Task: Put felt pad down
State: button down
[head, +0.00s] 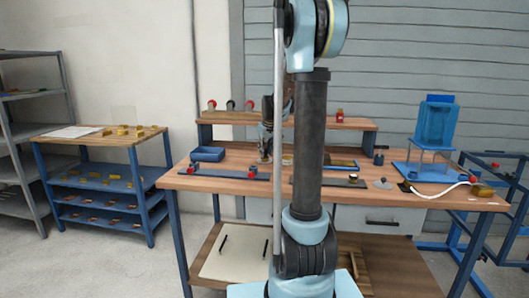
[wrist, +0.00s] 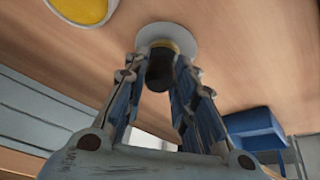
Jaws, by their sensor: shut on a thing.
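My gripper (wrist: 165,75) is shut on the dark handle of the felt pad (wrist: 160,70) in the wrist view. A yellowish band shows at the handle's far end, with a pale round disc (wrist: 188,40) beyond it. I cannot tell whether the disc touches the wooden tabletop (wrist: 240,50). In the head view my gripper (head: 265,156) is low over the back left part of the workbench (head: 235,186). The felt pad is too small to make out there.
A blue bin (head: 207,154) stands left of my gripper. A dark plate with red knobs (head: 230,174) lies in front. A yellow disc with a pale rim (wrist: 85,10) is near the pad. A raised shelf (head: 225,118) stands behind. My arm hides the bench's middle.

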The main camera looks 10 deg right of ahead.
jog(key=c, duration=1.3)
grip_release()
jog(key=v, duration=1.2)
jog(key=shift+m+g, duration=0.6)
jog(key=shift+g, duration=0.1)
jog(key=s+f, duration=0.2)
jog(key=s, duration=0.5)
jog(key=s+f, duration=0.3)
jog(key=s, duration=0.4)
jog(key=s+a+f, duration=0.1)
jog(key=s+f, duration=0.2)
jog(key=s, duration=0.4)
jog(key=shift+s, duration=0.1)
jog(key=shift+m+g, duration=0.6)
jog(key=shift+m, duration=0.1)
jog(key=s+f, duration=0.4)
jog(key=s, duration=0.1)
jog(key=s+f, duration=0.5)
jog(key=s, duration=0.1)
jog(key=s+f, duration=0.4)
jog(key=s, duration=0.2)
jog(key=shift+s+f, duration=0.1)
jog(key=shift+f, duration=0.15)
